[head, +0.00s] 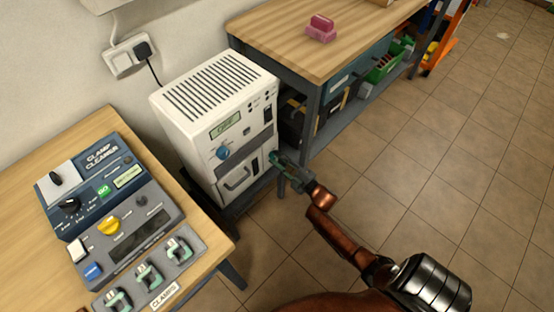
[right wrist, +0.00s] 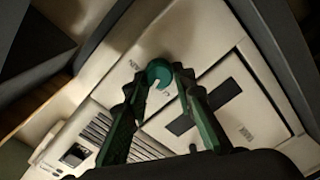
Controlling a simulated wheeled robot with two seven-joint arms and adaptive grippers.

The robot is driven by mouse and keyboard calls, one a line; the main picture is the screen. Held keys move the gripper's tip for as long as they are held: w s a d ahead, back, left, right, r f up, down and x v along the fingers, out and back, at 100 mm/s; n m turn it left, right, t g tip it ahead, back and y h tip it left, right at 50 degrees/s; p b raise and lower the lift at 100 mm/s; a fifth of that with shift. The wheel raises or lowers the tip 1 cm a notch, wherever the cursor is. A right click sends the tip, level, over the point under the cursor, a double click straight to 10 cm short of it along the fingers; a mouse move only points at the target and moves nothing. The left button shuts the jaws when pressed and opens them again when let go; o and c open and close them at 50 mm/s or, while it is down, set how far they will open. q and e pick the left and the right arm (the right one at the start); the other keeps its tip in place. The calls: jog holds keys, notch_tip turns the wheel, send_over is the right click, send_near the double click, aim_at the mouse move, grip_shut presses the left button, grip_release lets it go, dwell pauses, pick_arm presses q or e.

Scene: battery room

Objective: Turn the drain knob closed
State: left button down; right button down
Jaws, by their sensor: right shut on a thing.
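The drain knob (right wrist: 158,73) is a small round teal knob on the front of a white boxy unit (head: 203,110). My right gripper (right wrist: 157,80) is shut on it in the right wrist view, with a green-black finger on either side. In the head view my right gripper (head: 277,160) reaches the lower right of the unit's front, and the knob is hidden there. My left gripper is not in view.
The unit's front has a display (head: 225,125), a blue dial (head: 223,153) and a handle (head: 238,180). A wooden bench (head: 270,35) stands behind on the right. A table (head: 85,135) with a clamp cleaner panel (head: 100,170) is at left. The tiled floor (head: 440,170) at right is clear.

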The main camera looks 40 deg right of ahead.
jog(key=shift+f+n, duration=0.2)
jog(key=shift+n, duration=0.7)
jog(key=shift+n+b, duration=0.4)
jog(key=shift+n, duration=0.7)
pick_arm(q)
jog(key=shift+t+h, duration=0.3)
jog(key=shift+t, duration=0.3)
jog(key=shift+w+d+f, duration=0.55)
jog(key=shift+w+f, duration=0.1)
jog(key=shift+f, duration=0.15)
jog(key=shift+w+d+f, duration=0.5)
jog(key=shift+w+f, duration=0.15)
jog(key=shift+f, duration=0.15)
pick_arm(e)
jog(key=shift+n, duration=1)
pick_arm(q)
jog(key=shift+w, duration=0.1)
pick_arm(e)
jog(key=c, duration=1.7)
grip_release()
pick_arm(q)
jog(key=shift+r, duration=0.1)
pick_arm(e)
jog(key=shift+o, duration=0.4)
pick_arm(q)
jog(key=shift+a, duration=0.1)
pick_arm(e)
jog(key=shift+s, duration=0.15)
